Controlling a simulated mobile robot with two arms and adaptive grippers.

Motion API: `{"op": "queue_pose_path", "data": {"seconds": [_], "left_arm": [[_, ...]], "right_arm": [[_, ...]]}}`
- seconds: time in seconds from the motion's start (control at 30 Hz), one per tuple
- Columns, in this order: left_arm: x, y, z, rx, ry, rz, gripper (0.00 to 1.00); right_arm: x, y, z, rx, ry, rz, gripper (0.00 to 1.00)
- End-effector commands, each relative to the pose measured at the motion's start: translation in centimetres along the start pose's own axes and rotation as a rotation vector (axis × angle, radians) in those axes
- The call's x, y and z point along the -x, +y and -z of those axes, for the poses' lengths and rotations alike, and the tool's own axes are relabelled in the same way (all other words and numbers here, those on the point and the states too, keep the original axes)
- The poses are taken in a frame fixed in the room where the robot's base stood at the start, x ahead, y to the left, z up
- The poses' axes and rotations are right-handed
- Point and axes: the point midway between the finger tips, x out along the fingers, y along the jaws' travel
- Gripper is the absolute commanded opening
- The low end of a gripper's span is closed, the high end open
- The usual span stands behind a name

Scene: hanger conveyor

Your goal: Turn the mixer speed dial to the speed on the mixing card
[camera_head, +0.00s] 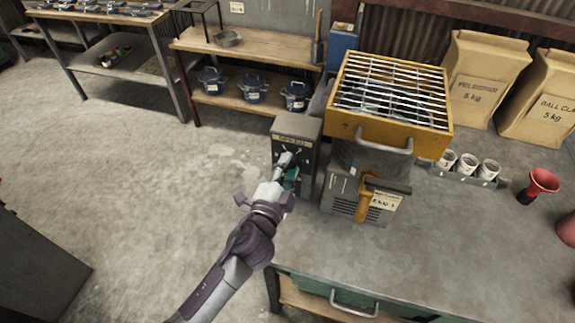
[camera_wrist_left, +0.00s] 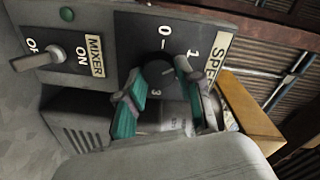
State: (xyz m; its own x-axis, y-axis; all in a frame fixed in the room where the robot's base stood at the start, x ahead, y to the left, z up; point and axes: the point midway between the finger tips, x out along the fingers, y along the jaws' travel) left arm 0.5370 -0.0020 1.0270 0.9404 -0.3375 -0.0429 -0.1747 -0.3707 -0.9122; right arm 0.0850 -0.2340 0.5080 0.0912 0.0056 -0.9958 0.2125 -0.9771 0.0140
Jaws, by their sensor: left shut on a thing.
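The black mixer speed dial (camera_wrist_left: 158,67) sits on the dark speed panel (camera_wrist_left: 130,32), with 0, 1 and 3 readable around it; other marks are hidden by my fingers. My left gripper (camera_wrist_left: 166,92) is shut on the dial, one teal fingertip on each side. Where the dial points is not clear. In the head view my left gripper (camera_head: 290,176) is at the front of the grey control box (camera_head: 297,127). A pale card (camera_head: 386,201) with dark writing, possibly ending in 1, hangs on the grey machine to the right. My right gripper is out of view.
A yellow-framed grille (camera_head: 393,90) tops the machine. White cups (camera_head: 467,163) and a red funnel (camera_head: 543,182) stand on the bench to the right.

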Motion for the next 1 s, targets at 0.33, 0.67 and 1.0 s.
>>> {"op": "queue_pose_path", "data": {"seconds": [0.33, 0.67, 1.0], "left_arm": [[0.00, 0.09, -0.03, -0.088, -0.006, -0.002, 0.01], [0.01, 0.10, -0.04, -0.093, -0.006, -0.002, 0.01], [0.01, 0.07, -0.02, -0.092, -0.005, -0.002, 0.61]], "right_arm": [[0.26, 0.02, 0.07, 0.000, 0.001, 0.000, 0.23], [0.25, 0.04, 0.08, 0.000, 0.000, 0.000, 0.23], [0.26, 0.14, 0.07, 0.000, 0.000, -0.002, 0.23]]}}
